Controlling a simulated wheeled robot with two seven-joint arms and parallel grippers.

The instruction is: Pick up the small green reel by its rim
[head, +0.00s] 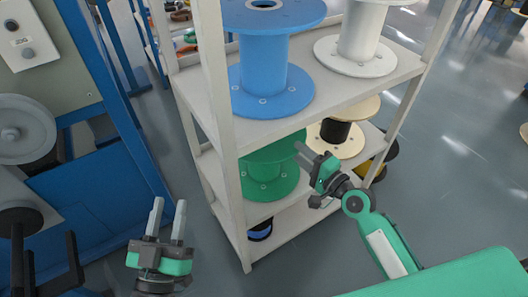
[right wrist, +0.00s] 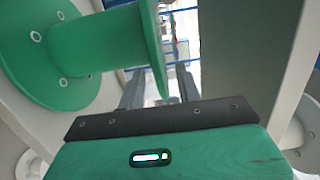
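The green reel (head: 268,176) stands on the middle shelf of the rack, under the blue reel, and its top flange is partly hidden by that shelf. My right gripper (head: 303,152) is at the right edge of its top flange. In the right wrist view the green reel (right wrist: 95,38) fills the upper left. There the flange rim lies between the two spread fingers of my right gripper (right wrist: 160,88), with gaps showing on both sides. My left gripper (head: 168,217) is open and empty, left of the rack and away from the reel.
The rack (head: 222,130) has a post left of the green reel and a shelf above it. A blue reel (head: 262,75) and a white reel (head: 362,40) stand on top. A cream reel (head: 340,140) with black winding sits right of my right gripper.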

